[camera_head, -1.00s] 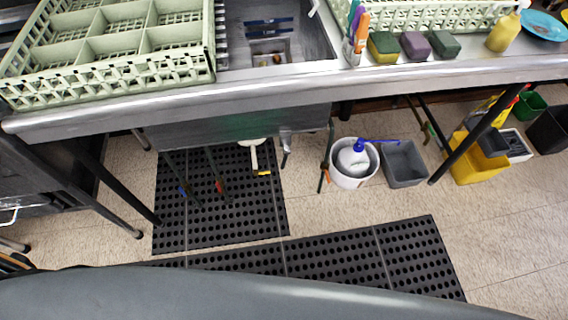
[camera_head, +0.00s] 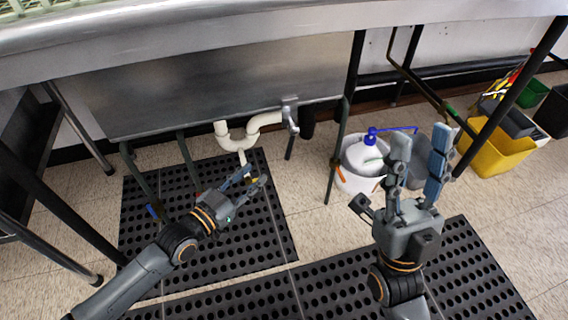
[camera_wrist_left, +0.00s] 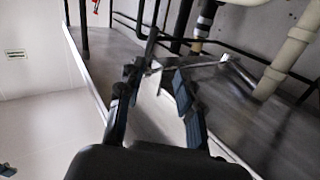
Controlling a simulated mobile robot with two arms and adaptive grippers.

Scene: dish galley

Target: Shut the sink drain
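The sink's steel basin (camera_head: 210,85) shows its front and underside in the head view. White drain pipes (camera_head: 238,138) with a curved trap hang below it. A grey metal drain lever (camera_head: 290,116) hangs at the right end of the pipes. My left gripper (camera_head: 256,177) is open and empty, below and to the left of the lever, apart from it. In the left wrist view its fingers (camera_wrist_left: 156,84) are spread, with a metal fitting (camera_wrist_left: 190,70) beyond them and a white pipe (camera_wrist_left: 288,52) at the right. My right gripper (camera_head: 420,142) is open and empty, right of the sink.
Table legs (camera_head: 345,140) stand around the sink. A white bucket (camera_head: 350,180) with a bottle, a grey bin (camera_head: 418,174) and a yellow mop bucket (camera_head: 492,155) stand on the floor at the right. Black perforated mats (camera_head: 250,230) cover the floor in front.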

